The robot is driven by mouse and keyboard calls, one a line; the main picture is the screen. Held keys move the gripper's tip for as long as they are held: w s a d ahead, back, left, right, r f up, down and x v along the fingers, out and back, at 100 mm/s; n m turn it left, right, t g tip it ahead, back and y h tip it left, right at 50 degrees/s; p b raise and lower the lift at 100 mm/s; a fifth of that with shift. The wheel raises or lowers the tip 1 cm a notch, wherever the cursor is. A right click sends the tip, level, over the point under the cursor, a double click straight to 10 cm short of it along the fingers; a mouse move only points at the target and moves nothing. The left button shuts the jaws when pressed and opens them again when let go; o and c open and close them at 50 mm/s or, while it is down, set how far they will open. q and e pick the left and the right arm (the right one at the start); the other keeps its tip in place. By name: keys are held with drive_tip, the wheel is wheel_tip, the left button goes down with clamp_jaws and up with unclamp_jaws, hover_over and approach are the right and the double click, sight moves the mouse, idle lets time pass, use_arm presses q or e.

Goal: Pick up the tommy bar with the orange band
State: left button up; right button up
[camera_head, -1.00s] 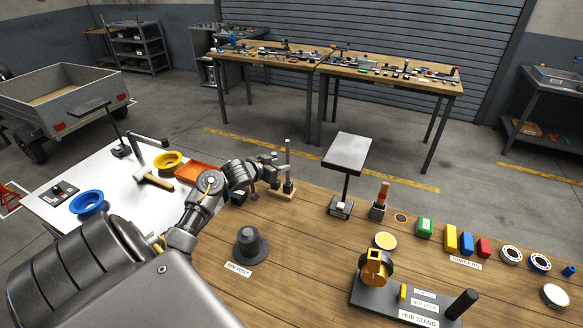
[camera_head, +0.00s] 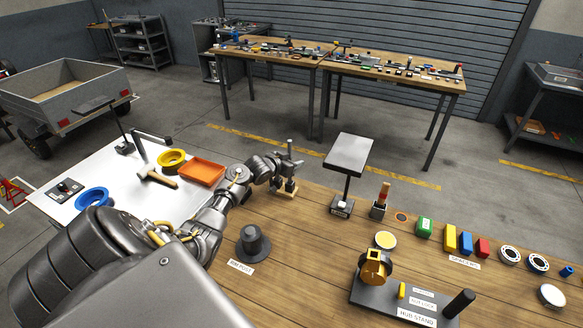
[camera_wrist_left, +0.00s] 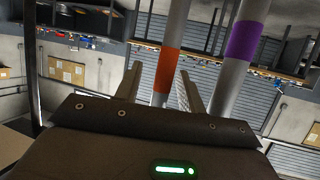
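The tommy bar with the orange band (camera_wrist_left: 168,72) stands in the left wrist view between the two fingers of my left gripper (camera_wrist_left: 160,88). The fingers are apart, with a clear gap between the left finger and the bar; the bar is closer to the right finger. A second bar with a purple band (camera_wrist_left: 243,42) stands just right of the right finger. In the head view my left gripper (camera_head: 288,167) is at a small wooden stand (camera_head: 285,192) on the bench's far edge, largely hiding the bars. My right gripper is not in view.
The wooden bench (camera_head: 310,240) carries a dark rim post (camera_head: 253,244), a hub stand (camera_head: 400,301) and a raised grey plate (camera_head: 349,153) right of my gripper. A white table with an orange tray (camera_head: 202,172) and a hammer lies left.

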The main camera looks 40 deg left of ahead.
use_arm(q)
drive_tip(key=shift+c, duration=0.2)
clamp_jaws()
drive_tip(key=shift+r, duration=0.15)
